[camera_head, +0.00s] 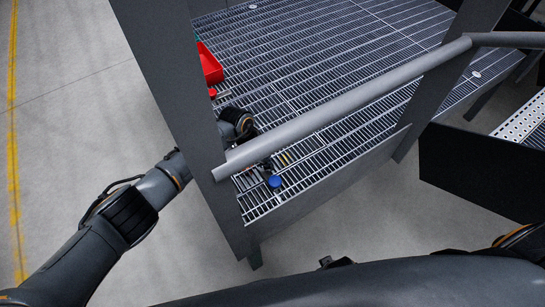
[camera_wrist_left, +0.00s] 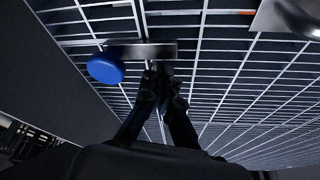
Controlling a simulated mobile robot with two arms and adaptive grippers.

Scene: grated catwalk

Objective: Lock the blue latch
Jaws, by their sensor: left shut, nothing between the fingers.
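The blue latch has a round blue knob (camera_head: 274,181) low on the grating, just beyond the grey handrail, in the head view. In the left wrist view the blue knob (camera_wrist_left: 105,68) is left of my fingers, at the left end of a short grey metal bar (camera_wrist_left: 145,50). My left gripper (camera_wrist_left: 160,72) is shut and empty, its fingertips close to the right part of that bar; I cannot tell whether they touch. In the head view my left gripper (camera_head: 266,167) is partly hidden by the handrail, beside the knob. My right gripper is not in view.
A grey handrail (camera_head: 350,105) and a wide upright post (camera_head: 175,75) stand between my body and the grating (camera_head: 320,45). My left arm passes behind the post. A red part (camera_head: 209,65) sits at the post's far side. Dark steps are at right.

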